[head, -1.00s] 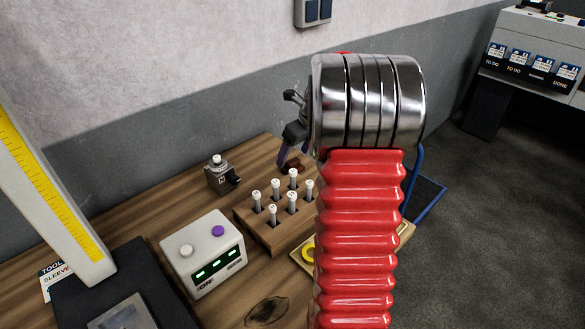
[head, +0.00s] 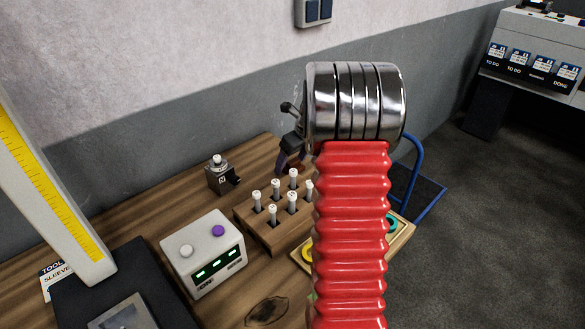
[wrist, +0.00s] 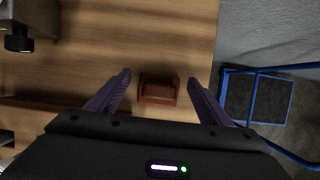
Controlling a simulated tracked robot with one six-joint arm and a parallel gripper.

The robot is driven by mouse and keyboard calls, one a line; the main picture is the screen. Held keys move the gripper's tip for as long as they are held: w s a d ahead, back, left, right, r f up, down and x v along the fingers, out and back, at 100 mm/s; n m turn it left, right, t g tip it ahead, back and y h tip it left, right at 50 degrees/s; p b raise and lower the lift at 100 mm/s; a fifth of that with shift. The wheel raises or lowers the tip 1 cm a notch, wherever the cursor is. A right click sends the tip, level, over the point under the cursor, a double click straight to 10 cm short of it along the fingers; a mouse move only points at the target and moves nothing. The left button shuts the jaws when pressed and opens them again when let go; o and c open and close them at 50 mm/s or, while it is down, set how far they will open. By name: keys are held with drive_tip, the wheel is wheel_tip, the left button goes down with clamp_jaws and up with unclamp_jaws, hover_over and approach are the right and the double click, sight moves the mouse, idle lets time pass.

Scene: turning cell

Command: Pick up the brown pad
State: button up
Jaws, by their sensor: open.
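The brown pad (wrist: 158,89) is a small reddish-brown block on the wooden bench (wrist: 90,75), near the bench's edge in the wrist view. My gripper (wrist: 160,80) is open, with its two purple fingers apart, one to the left and one to the right of the pad. The fingers do not appear to touch it, and nothing is between them except the pad seen below. How high the fingers are above the pad is hard to tell. In the head view my gripper (head: 288,158) shows partly behind my arm, and the pad cannot be made out there.
A wooden block with several white-topped pins (head: 268,228) stands near my arm. A grey device (head: 221,178) and a white button box (head: 204,255) are on the bench. A tray with rings (head: 400,238) is partly hidden. A blue-framed cart (wrist: 255,98) stands beyond the bench edge.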

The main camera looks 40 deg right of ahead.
sight(292, 160)
idle(0.4)
drive_tip(key=c, duration=1.2)
drive_tip(key=shift+r, duration=0.1)
drive_tip(key=shift+c, duration=0.2)
wheel_tip(292, 160, up, 10)
drive_tip(key=shift+f, duration=0.1)
drive_tip(key=o, duration=0.6)
drive_tip(key=c, duration=0.4)
drive_tip(key=shift+s, duration=0.1)
